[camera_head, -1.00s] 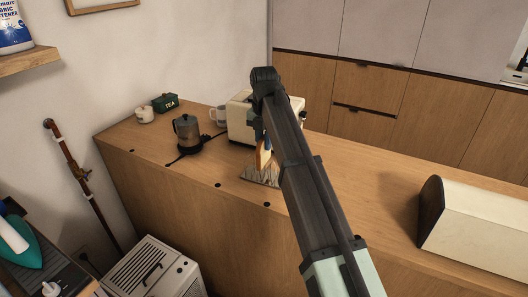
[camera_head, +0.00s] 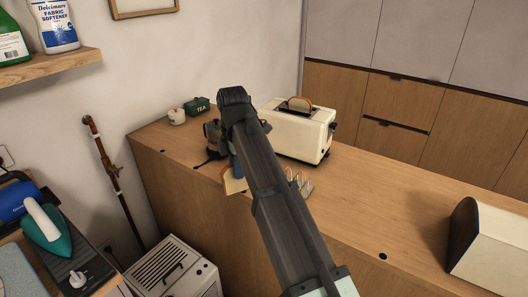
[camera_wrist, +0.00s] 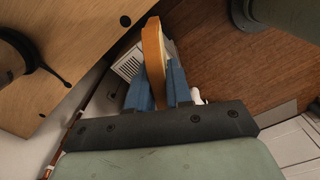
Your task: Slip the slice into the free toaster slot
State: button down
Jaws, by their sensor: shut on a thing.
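My gripper (camera_head: 237,168) is shut on a slice of bread (camera_head: 234,183), which hangs left of the metal toast rack, near the counter's front edge. In the wrist view the slice (camera_wrist: 153,52) stands edge-on between my blue fingers. The cream toaster (camera_head: 290,140) stands behind my arm, to the right of the slice. One browned slice (camera_head: 299,104) sticks up from a slot in its top. The other slot is hard to make out, and my arm hides the toaster's lower left part.
The toast rack (camera_head: 303,184) stands in front of the toaster, partly behind my arm. A dark coffee pot (camera_head: 212,132) is left of my wrist, partly covered. A TEA tin (camera_head: 199,106) and small white pot (camera_head: 177,116) stand farther left. The counter (camera_head: 375,195) is clear toward the bread box (camera_head: 495,240).

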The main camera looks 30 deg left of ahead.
jog(key=s+a+f+m, duration=0.25)
jog(key=s+m, duration=0.25)
jog(key=s, duration=0.8)
jog(key=s+a+f+m, duration=0.25)
jog(key=s+m, duration=0.35)
jog(key=s, duration=0.7)
jog(key=w+a+r+m, duration=0.1)
jog(key=w+a+r, duration=0.15)
jog(key=w, duration=0.65)
jog(key=w+a+r, duration=0.2)
jog(key=w+r, duration=0.2)
jog(key=w, duration=0.5)
jog(key=w+a+r+m, duration=0.1)
jog(key=w+a+r, duration=0.15)
jog(key=w, duration=0.65)
jog(key=w+d+r+n, duration=0.1)
jog(key=w+d+r, duration=0.3)
jog(key=w, duration=0.7)
jog(key=w+d+r, duration=0.3)
jog(key=w+r, duration=0.2)
jog(key=w, duration=0.6)
jog(key=w+d+r+n, duration=0.1)
jog(key=w+d+r, duration=0.3)
jog(key=w, duration=0.8)
jog(key=shift+s+a+f, duration=0.1)
jog(key=shift+s+f, duration=0.05)
jog(key=shift+f, duration=3.75)
